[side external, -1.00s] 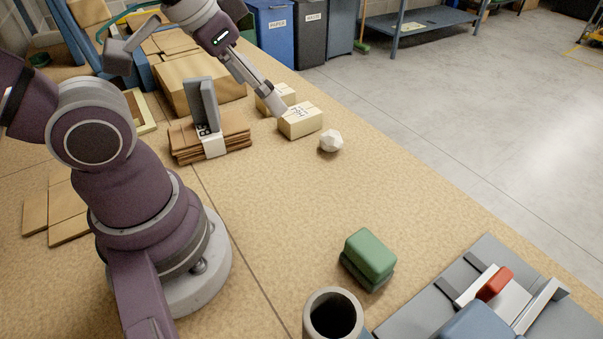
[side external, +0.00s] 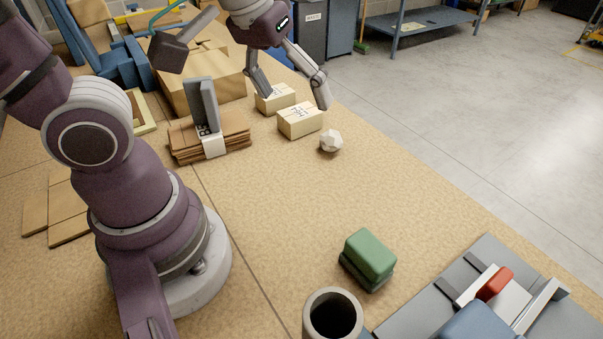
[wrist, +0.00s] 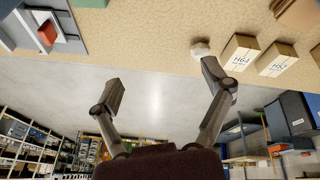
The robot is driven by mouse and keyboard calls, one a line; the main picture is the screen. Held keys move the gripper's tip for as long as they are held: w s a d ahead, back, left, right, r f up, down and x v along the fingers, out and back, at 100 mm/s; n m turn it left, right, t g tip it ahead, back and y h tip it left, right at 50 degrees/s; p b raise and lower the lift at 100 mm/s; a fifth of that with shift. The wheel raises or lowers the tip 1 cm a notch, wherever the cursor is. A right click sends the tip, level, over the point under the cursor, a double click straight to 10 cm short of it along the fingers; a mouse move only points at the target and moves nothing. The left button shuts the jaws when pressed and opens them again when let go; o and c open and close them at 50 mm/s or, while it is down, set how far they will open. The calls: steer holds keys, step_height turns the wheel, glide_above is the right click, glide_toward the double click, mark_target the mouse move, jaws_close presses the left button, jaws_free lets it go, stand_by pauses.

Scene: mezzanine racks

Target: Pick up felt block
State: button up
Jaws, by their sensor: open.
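A green block with a dark grey layer underneath (side external: 369,257), which looks like the felt block, rests on the tan table in the front middle of the side view. My gripper (side external: 295,99) is open and empty, near the two small cartons at the back, well away from the green block. In the wrist view my gripper (wrist: 165,84) shows two widely spread fingers with nothing between them but grey floor.
Two labelled cartons (side external: 300,121) and a white faceted lump (side external: 331,141) lie near the table's far edge. A strapped cardboard stack (side external: 232,137) is left of them. A dark open tube (side external: 333,314) and a grey fixture with a red part (side external: 494,284) flank the block. The table's middle is clear.

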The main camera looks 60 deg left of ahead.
steer(key=w+d+f+n+g, duration=0.2)
steer(key=w+d+f+n, duration=0.2)
steer(key=d+n, duration=0.25)
steer(key=n+g, duration=0.2)
steer(key=n, duration=0.5)
glide_above(372, 248)
steer(key=f, duration=0.5)
steer(key=shift+w+a+f, duration=0.2)
steer(key=shift+w+a, duration=0.1)
steer(key=shift+w, duration=0.05)
steer(key=shift+n, duration=0.25)
steer(key=f, duration=1.1)
steer(key=shift+s+d, duration=0.3)
steer(key=shift+s, duration=0.1)
steer(key=c, duration=1.3)
